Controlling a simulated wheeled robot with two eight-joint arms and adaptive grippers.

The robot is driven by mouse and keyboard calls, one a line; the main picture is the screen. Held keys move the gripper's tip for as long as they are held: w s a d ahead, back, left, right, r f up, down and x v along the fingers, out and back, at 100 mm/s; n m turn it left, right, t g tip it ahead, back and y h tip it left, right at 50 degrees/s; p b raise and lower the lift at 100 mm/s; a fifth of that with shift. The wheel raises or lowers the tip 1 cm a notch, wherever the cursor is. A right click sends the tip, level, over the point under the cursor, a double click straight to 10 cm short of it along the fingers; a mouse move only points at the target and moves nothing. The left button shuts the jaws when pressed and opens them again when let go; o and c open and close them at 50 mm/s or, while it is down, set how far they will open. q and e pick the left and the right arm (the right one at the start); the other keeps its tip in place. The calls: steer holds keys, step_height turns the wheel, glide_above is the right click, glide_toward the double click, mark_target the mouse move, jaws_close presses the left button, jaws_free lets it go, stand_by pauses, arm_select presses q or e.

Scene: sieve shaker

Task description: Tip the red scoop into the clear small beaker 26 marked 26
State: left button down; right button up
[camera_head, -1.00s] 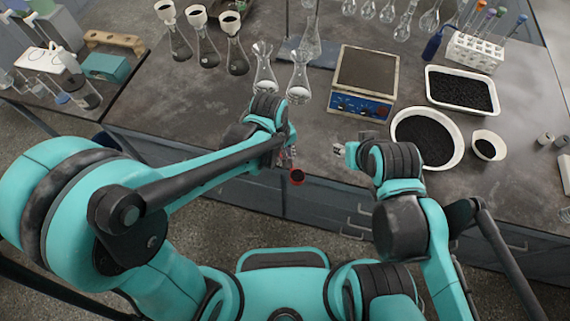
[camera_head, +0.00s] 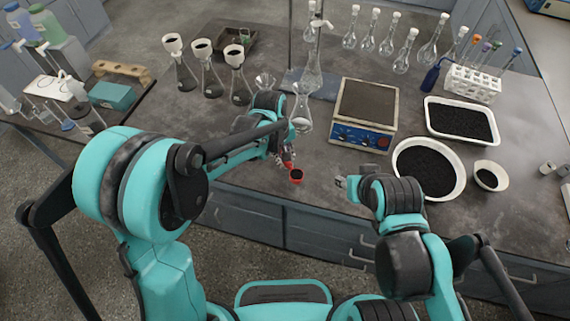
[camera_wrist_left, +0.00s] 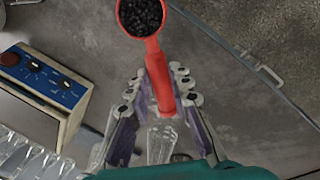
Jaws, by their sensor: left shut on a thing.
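My left gripper (camera_head: 288,163) is shut on the handle of the red scoop (camera_head: 296,175), near the front edge of the bench. In the left wrist view the gripper (camera_wrist_left: 160,84) grips the red handle, and the scoop bowl (camera_wrist_left: 141,14) is full of dark grains. Two clear glass vessels (camera_head: 301,110) stand just beyond my left gripper, one partly hidden by it. A clear vessel (camera_wrist_left: 162,142) also shows behind the fingers in the left wrist view. No mark 26 is readable, so I cannot tell which vessel is the beaker. My right gripper (camera_head: 340,182) hangs near the front edge; its fingers are too small to judge.
A balance (camera_head: 363,137) with blue front stands behind my right gripper. A white bowl (camera_head: 399,180), a small cup (camera_head: 480,187) and a white tray (camera_head: 490,138) hold dark grains at right. Several flasks with funnels (camera_head: 238,78) stand at back left.

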arm_select(q)
steer(key=w+p, duration=0.2)
steer(key=w, duration=1.3)
steer(key=f+t+h+b, duration=0.1)
steer(key=t+h+b, duration=0.2)
steer(key=h+b, duration=0.2)
steer(key=a+f+t+h+b, duration=0.1)
steer(key=f+t+h+b, duration=0.1)
steer(key=h+b, duration=0.4)
steer(key=s+a+f+t+h+b, duration=0.1)
steer(key=f+t+h+b, duration=0.1)
steer(key=h+b, duration=0.4)
steer(key=shift+t+b, duration=0.85)
steer(key=shift+t, duration=0.05)
steer(key=shift+a, duration=0.1)
steer(key=shift+h, duration=0.3)
stand_by(0.4)
